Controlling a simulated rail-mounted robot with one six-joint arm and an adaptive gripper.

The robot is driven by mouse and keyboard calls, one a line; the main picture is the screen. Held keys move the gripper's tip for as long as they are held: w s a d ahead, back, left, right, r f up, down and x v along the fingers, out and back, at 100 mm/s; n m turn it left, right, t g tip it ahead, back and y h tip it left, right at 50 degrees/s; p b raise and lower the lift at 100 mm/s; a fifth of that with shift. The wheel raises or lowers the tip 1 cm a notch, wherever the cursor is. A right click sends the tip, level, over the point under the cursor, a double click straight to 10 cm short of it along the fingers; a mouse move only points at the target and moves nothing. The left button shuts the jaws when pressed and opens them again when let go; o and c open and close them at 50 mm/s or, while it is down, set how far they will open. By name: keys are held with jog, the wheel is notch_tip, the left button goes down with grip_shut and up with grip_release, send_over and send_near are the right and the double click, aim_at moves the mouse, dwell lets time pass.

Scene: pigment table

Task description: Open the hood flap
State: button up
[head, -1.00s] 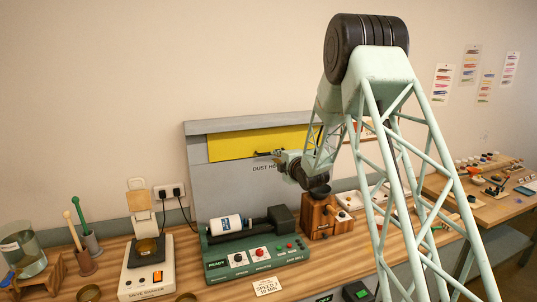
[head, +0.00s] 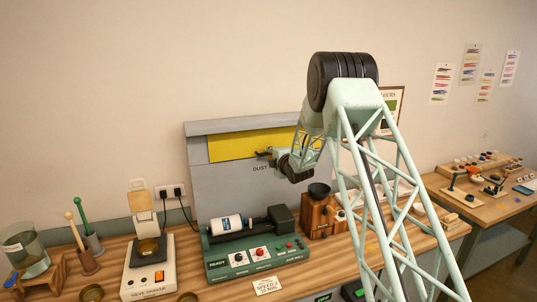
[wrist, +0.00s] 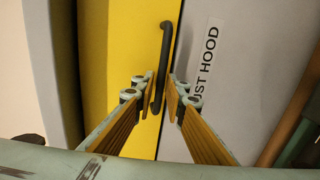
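The hood flap (head: 235,146) is a yellow panel on the grey dust hood (head: 225,180) against the wall, and looks closed. In the wrist view the flap (wrist: 115,50) fills the left-middle, with a black bar handle (wrist: 166,42) along its edge beside the hood lettering. My gripper (wrist: 160,100) has one finger on each side of the handle's near end. A narrow gap shows on the right side of the handle; contact on the left is unclear. In the head view my gripper (head: 266,153) is at the flap's lower edge, small and partly hidden by my wrist.
Below the hood stand a green mill with a white jar (head: 226,224), a wooden grinder (head: 320,212) and a sieve shaker (head: 150,272). A glass jar (head: 24,252) stands at the far left. Open air lies before the hood above these.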

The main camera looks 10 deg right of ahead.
jog(key=shift+w+a+f, duration=0.1)
jog(key=shift+w+f, duration=0.05)
jog(key=shift+w, duration=0.4)
grip_shut()
